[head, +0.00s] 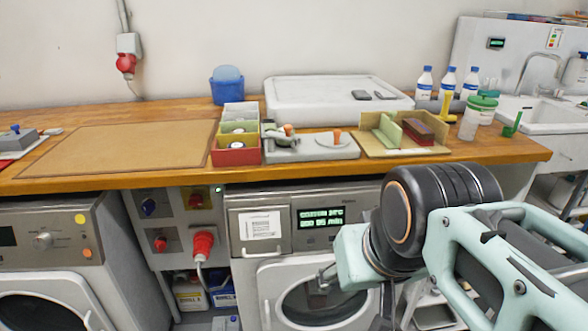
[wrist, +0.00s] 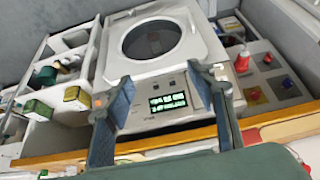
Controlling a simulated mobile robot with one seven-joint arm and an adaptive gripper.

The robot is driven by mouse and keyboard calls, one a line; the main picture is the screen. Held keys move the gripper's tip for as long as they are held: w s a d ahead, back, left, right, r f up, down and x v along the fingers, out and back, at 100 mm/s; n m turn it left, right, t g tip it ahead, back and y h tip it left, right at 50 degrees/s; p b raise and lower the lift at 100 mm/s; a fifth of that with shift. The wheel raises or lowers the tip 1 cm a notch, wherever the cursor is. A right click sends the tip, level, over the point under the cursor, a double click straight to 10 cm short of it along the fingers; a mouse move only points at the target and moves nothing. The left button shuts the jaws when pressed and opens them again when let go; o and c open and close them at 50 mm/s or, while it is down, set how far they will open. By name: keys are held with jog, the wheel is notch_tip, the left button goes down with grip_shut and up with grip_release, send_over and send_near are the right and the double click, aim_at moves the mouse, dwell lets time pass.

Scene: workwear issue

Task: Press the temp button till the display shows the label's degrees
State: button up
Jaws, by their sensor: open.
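The washer's display (head: 320,216) is lit with two lines of green text on the middle washing machine's panel (head: 285,238); the degrees are too blurred to read surely. The white label (head: 260,226) is on the panel left of the display; its print is too small to read. In the wrist view the display (wrist: 168,103) appears upside down, with small dark buttons (wrist: 163,85) beside it; I cannot tell which is the temp button. My gripper (wrist: 160,76) is open and empty, its fingers on either side of the display area. Contact with the panel cannot be told.
A wooden counter (head: 180,176) runs above the machines, with bins and trays on it. A red plug (head: 203,245) and control box sit left of the washer. Its round door (head: 318,297) is below the panel. My arm covers the right of the panel.

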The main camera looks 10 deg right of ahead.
grip_shut()
dwell(0.3)
dwell(1.2)
